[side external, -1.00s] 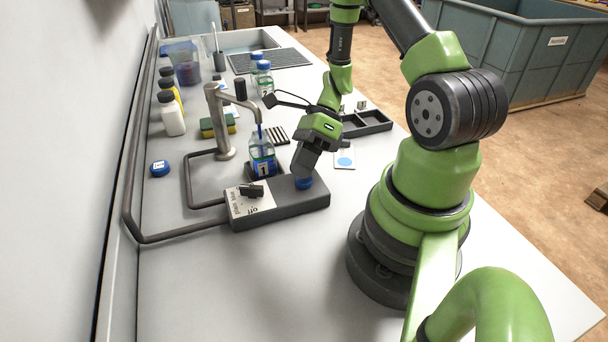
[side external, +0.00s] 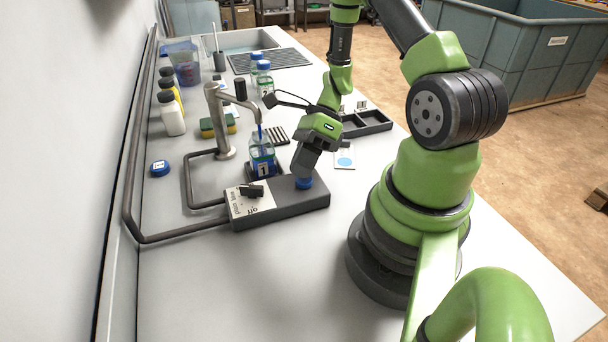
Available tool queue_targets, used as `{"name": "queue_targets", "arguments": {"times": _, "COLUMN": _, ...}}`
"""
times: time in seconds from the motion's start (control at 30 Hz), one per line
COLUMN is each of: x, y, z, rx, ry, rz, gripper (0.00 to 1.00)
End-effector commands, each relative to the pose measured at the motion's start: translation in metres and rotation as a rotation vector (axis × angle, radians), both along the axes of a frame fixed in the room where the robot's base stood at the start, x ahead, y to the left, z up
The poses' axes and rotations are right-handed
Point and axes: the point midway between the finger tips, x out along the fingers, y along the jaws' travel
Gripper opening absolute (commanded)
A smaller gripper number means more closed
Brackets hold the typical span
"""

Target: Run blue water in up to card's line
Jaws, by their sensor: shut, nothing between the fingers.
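A clear bottle (side external: 262,151) labelled 1 stands under the metal tap (side external: 216,115), with blue liquid in its lower part. A thin blue stream runs from the spout into its mouth. My gripper (side external: 303,174) is shut and points down onto the blue button (side external: 304,183) on the dark control box (side external: 290,203); the fingertips appear to touch it. A black knob (side external: 251,190) sits on the box's white plate, which has the word "off". A white card (side external: 344,159) with a blue disc lies right of my gripper; its line is too small to make out.
A blue cap (side external: 160,168) lies left of the pipe. A sponge (side external: 218,126), white bottle (side external: 172,117) and other bottles stand behind. A dark divided tray (side external: 366,122) lies at the right. The front of the table is clear.

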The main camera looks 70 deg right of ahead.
Motion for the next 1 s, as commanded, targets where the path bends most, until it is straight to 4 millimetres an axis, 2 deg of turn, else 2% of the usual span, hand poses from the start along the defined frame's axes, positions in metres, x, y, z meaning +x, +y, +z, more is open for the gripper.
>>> {"name": "queue_targets", "arguments": {"times": 0.27, "x": 0.0, "y": 0.0, "z": 0.002, "rx": -0.001, "ry": -0.001, "rz": 0.0, "gripper": 0.0}}
{"name": "queue_targets", "arguments": {"times": 0.6, "x": 0.0, "y": 0.0, "z": 0.018, "rx": -0.001, "ry": -0.002, "rz": 0.001, "gripper": 0.0}}
{"name": "queue_targets", "arguments": {"times": 1.0, "x": 0.0, "y": 0.0, "z": 0.023, "rx": -0.001, "ry": 0.0, "rz": -0.001, "gripper": 0.0}}
